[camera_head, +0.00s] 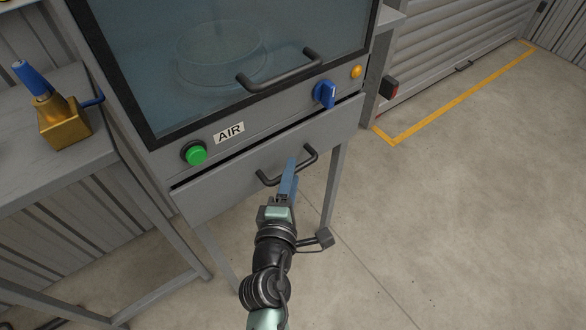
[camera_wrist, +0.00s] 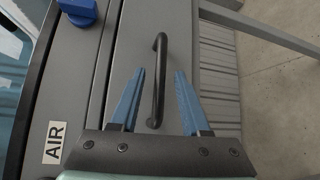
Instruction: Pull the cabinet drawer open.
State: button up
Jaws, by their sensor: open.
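The cabinet drawer (camera_head: 216,192) is a grey front panel below the machine's AIR label. A narrow dark gap runs along its top edge; I cannot tell whether it is slightly out. Its black bar handle (camera_head: 313,157) sits near the middle of the front. My gripper (camera_head: 291,162) is at the handle, and its blue fingers cover part of the bar. In the wrist view my gripper (camera_wrist: 160,74) is open, with one finger on each side of the handle (camera_wrist: 160,55). Gaps show between the fingers and the bar.
Above the drawer are a glass door with a black handle (camera_head: 280,76), a green button (camera_head: 196,154) and a blue knob (camera_head: 325,93). A grey table (camera_head: 60,150) with a brass-coloured block (camera_head: 63,124) stands at left. Floor (camera_head: 450,220) at right is clear.

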jog(key=shift+x, duration=1.05)
grip_shut()
dwell(0.7)
